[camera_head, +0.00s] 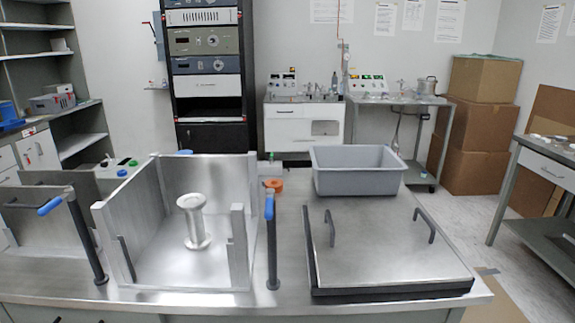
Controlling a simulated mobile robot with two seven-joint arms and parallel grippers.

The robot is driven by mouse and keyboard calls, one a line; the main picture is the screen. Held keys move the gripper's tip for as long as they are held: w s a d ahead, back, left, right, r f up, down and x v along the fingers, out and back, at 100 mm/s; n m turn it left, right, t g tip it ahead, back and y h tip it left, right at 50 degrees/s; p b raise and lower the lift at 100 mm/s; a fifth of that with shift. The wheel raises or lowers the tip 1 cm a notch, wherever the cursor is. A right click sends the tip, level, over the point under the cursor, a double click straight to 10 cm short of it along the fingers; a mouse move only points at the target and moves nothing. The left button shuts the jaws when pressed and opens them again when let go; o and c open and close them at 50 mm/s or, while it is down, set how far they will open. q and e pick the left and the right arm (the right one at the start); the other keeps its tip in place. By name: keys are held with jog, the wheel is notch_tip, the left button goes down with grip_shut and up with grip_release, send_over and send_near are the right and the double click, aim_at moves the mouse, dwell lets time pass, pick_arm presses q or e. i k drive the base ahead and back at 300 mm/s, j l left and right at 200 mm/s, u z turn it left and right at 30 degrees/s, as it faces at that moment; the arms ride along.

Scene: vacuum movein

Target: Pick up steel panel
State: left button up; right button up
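A flat steel panel (385,250) lies on the right part of the steel table. It has two upright dark handles, one on its left part (329,228) and one near its right edge (425,225). A dark edge shows along its front and left sides. An open steel box (130,215) stands to its left, with a flanged metal spool piece (195,222) upright inside. Another steel piece with a dark handle (55,215) stands at the far left, partly hidden. Neither of my grippers is in view.
A grey bin (358,170) stands just behind the panel. Dark posts with blue tops rise left of the box (85,240) and between box and panel (271,240). An orange roll (274,186) lies behind that gap.

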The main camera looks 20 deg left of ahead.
aim_at(36, 224)
jog(key=k+j, duration=0.1)
jog(key=j, duration=4.6)
jog(key=k, duration=0.05)
